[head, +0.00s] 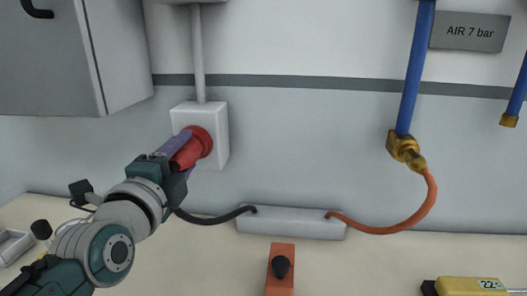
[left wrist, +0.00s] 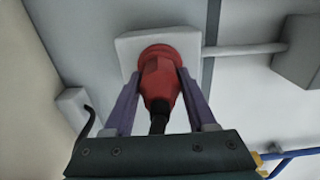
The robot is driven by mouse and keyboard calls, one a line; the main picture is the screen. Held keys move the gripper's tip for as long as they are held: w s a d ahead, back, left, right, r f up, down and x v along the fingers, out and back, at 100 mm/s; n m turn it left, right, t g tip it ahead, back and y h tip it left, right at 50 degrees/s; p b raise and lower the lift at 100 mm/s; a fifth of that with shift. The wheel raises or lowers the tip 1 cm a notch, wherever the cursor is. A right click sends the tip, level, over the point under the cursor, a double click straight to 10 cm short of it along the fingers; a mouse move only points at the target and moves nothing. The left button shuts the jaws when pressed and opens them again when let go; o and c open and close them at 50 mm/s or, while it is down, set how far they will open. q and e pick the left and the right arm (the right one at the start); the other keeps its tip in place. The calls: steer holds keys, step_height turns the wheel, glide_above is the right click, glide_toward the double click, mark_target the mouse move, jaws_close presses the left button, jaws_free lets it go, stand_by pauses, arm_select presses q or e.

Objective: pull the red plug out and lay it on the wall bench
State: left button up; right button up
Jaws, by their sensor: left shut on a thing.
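The red plug (head: 186,155) sits against the white wall socket box (head: 219,134), its round red collar at the box's front face. My left gripper (head: 175,148) is shut on the plug's body. In the left wrist view the plug (left wrist: 159,82) lies between the two purple fingers of my left gripper (left wrist: 157,95), and a black cable leaves its rear end. The socket box also shows there (left wrist: 130,45). The wall bench (head: 180,255) runs pale along the wall below. My right gripper is not in view.
A grey bar-shaped box (head: 290,222) lies on the bench with a black cable and an orange hose. A grey cabinet (head: 60,55) hangs upper left. Bare bench lies between.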

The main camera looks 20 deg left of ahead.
mark_target(173, 167)
arm_select(q)
jaws_close()
steer(key=shift+p+v, duration=0.7)
steer(key=shift+v, duration=0.15)
steer(key=shift+p+v, duration=1.25)
steer(key=shift+v, duration=0.95)
